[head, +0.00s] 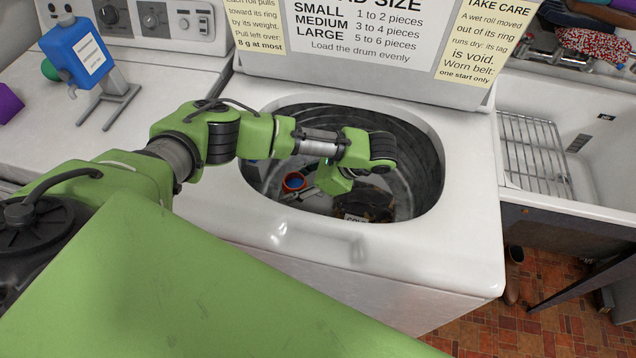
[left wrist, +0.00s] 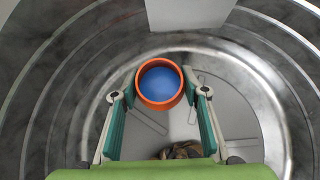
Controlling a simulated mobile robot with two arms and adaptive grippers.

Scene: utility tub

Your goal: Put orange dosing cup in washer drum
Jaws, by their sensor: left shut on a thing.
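The orange dosing cup (head: 294,182) is inside the washer drum (head: 415,150), toward its left side. It is round, with an orange rim and a blue inside. My left arm reaches over the tub opening, and my left gripper (head: 304,192) points down into the drum. In the left wrist view the cup (left wrist: 160,84) sits between the two fingertips of the left gripper (left wrist: 160,96), which is shut on it. The drum floor shows below the cup; I cannot tell whether the cup touches it. My right gripper is not in view.
A dark brown bundle with a label (head: 362,204) lies in the drum. The white tub rim (head: 300,235) surrounds the opening, with the raised lid behind. A blue bottle on a stand (head: 90,55) is on the left machine. A sink with a wire rack (head: 535,155) is at right.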

